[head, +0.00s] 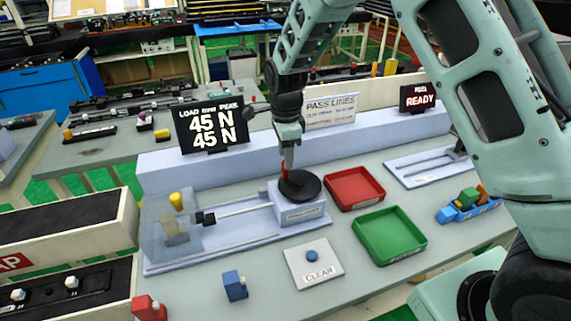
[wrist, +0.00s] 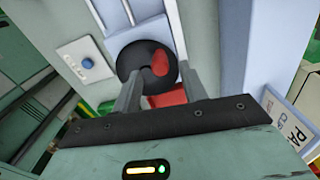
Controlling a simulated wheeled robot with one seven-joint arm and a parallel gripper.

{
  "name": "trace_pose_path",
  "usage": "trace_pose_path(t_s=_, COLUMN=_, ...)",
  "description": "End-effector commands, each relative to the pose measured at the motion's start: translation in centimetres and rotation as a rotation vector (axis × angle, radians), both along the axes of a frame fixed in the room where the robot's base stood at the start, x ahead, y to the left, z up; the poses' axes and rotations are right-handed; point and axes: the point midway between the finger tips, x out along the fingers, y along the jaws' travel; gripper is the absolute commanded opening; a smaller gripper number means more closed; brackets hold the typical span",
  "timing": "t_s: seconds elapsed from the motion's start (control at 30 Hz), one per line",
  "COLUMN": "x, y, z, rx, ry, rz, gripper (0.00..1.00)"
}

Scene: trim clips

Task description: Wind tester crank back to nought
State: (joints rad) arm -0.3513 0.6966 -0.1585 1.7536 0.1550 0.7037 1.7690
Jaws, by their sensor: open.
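The tester (head: 205,240) stands on the bench, with a black round crank disc (head: 300,184) on the block at its right end. The disc shows in the wrist view (wrist: 140,62) with a red knob (wrist: 160,62) on it. My gripper (head: 288,168) points down over the disc at the knob. In the wrist view its two fingers (wrist: 155,95) are apart, with the knob between or just beyond their tips; contact cannot be told. The load display (head: 210,124) reads 45 N on both lines, load and peak. A yellow-topped piece (head: 176,201) sits behind the tester's clear guard.
A red tray (head: 354,188) and a green tray (head: 389,235) lie right of the tester. A CLEAR button plate (head: 313,263) and a blue clip (head: 235,286) lie in front. A READY display (head: 418,97) and a PASS LINES sign (head: 331,111) stand behind.

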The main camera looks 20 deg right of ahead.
Motion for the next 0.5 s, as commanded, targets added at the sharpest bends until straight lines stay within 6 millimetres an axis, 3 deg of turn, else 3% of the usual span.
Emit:
trace_pose_path(t_s=0.23, x=0.0, y=0.0, z=-3.9, rx=-0.001, ry=0.002, rz=0.0, gripper=0.43)
trace_pose_path(t_s=0.5, x=0.0, y=0.0, z=-5.3, rx=0.0, ry=-0.001, rz=0.0, gripper=0.43)
